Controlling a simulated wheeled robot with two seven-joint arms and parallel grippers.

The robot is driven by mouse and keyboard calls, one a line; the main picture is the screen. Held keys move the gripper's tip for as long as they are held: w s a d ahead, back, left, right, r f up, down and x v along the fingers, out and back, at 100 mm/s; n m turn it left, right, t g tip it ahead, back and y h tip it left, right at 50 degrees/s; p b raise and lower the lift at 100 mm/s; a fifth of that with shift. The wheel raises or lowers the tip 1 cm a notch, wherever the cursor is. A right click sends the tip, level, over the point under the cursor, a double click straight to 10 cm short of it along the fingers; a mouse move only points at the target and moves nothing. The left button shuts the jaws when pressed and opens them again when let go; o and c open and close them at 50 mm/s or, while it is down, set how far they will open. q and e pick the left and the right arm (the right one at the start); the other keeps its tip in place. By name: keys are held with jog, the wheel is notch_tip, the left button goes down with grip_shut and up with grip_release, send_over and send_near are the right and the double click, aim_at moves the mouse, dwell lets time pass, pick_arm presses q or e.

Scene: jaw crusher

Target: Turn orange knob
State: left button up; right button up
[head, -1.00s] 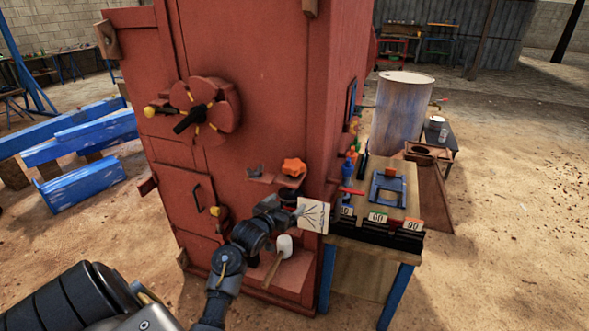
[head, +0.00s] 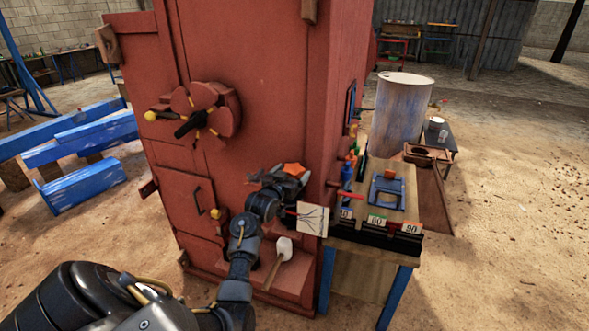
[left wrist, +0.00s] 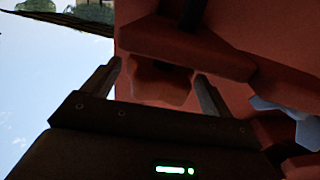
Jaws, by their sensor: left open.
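The orange knob (head: 294,169) sits low on the front of the red crusher (head: 262,100), partly hidden by my left gripper (head: 290,178). My left gripper is raised in front of the knob with its fingers on either side of it. In the left wrist view, the knob (left wrist: 160,82) shows as a dark lobed shape between the two spread fingers of the left gripper (left wrist: 158,85). Whether either finger touches it I cannot tell. My right gripper is not in view.
A hand wheel (head: 205,112) with a black handle is higher on the crusher. A white-headed mallet (head: 283,250) is below my gripper. A wooden table (head: 372,225) with number cards and a sketched card (head: 312,218) stands close on the right.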

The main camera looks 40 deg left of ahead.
pick_arm(q)
jog(key=shift+x, duration=0.95)
jog(key=c, duration=1)
jog(key=shift+d+n+y, duration=0.1)
jog(key=shift+n+y, duration=0.2)
jog(key=shift+y, duration=0.2)
jog(key=shift+n+g+y, duration=0.6)
jog(key=shift+n+y, duration=0.3)
jog(key=shift+y, duration=0.3)
jog(key=shift+n+g+y, duration=1.5)
jog(key=shift+n+y, duration=0.2)
jog(key=shift+y, duration=0.6)
